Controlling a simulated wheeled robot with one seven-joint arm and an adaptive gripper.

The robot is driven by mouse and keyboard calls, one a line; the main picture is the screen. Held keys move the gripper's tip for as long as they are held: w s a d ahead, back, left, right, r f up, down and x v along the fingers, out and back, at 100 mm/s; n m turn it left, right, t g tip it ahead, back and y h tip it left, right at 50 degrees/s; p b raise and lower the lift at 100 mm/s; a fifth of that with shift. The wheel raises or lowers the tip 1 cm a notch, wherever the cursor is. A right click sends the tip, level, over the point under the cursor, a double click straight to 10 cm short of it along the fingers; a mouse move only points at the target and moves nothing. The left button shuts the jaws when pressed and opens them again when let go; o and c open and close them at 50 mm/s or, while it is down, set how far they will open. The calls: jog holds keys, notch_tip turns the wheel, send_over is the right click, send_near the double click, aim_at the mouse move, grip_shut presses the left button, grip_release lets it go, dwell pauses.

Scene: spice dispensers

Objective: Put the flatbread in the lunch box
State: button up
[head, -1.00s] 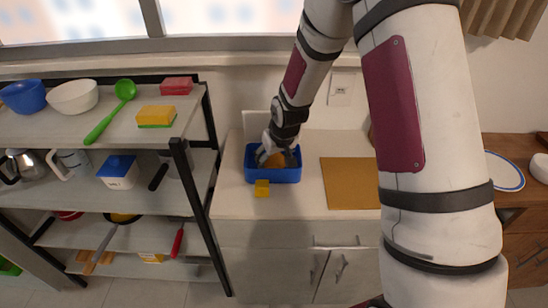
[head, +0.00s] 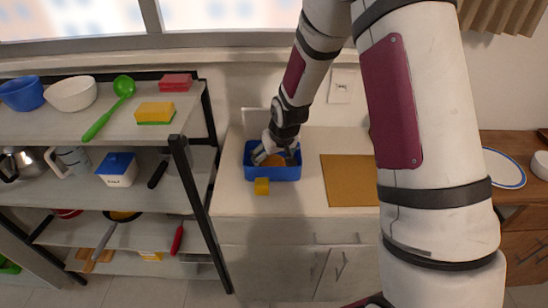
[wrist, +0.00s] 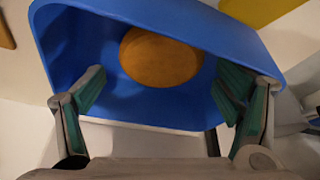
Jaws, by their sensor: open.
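The lunch box is an open blue box (head: 287,174) on the counter, also filling much of the wrist view (wrist: 120,12). The flatbread, a round brown disc (wrist: 160,57), lies inside on the box floor; part of it shows in the head view (head: 272,161). My gripper (wrist: 165,92) is open, its two fingers spread wide and reaching into the box near one wall. The flatbread lies beyond the fingertips, between their lines, and neither finger appears to touch it. In the head view my gripper (head: 275,154) partly hides the box interior.
A brown board (head: 345,182) lies to the right. A pale upright panel (head: 253,119) is behind the box. A shelf rack with a black post (head: 193,190) stands close on the left.

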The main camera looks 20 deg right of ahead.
jog(key=s+a+f+v, duration=0.1)
jog(key=s+v, duration=0.1)
jog(key=v, duration=2)
jog(key=s+r, duration=0.4)
jog(key=s, duration=0.7)
jog(key=s+r+m, duration=0.1)
jog(key=s+r, duration=0.4)
jog(key=s, duration=0.6)
jog(key=shift+s+d+r+t, duration=0.15)
jog(key=shift+s+d+t, duration=0.15)
jog(key=shift+s+d, duration=0.1)
